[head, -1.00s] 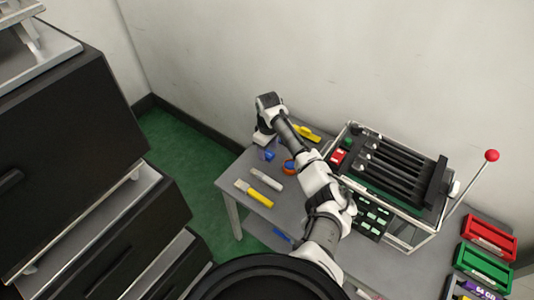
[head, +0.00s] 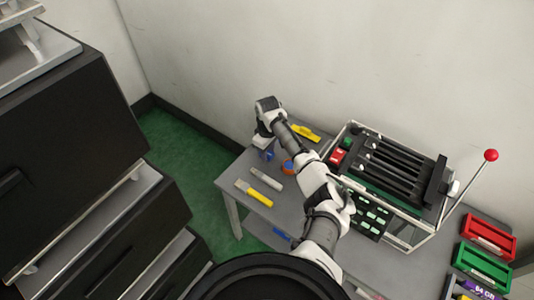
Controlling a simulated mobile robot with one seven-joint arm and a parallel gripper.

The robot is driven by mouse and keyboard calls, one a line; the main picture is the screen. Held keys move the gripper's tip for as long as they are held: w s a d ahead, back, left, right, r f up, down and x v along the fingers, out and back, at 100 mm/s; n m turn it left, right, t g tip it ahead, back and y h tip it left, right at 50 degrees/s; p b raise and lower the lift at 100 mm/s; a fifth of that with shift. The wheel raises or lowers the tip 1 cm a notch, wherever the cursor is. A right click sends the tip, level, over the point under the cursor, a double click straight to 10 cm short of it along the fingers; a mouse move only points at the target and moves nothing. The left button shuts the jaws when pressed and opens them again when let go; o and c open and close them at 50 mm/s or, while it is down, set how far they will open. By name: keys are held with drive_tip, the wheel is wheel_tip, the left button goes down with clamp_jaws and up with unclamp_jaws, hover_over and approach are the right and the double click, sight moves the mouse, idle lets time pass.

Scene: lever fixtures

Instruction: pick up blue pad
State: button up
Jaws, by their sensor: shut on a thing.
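The blue pad (head: 270,156) shows as a small blue patch at the far left part of the grey table, right below my gripper (head: 265,152). My arm reaches across the table from the front, and the gripper points down there. The fingers are small and partly hidden by my wrist. The gripper is shut on the blue pad, mostly hidden by it. I cannot tell whether the pad is clear of the table top.
An orange-and-blue round item (head: 288,167) lies just right of the gripper. A yellow tool (head: 305,134) lies behind. A white-handled tool (head: 266,179) and a yellow scraper (head: 254,194) lie in front. A lever machine (head: 390,180) stands to the right, with coloured bins (head: 486,240) beyond.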

drive_tip(key=shift+r, duration=0.1)
wheel_tip(320, 180, up, 20)
drive_tip(key=b, duration=0.1)
idle(0.4)
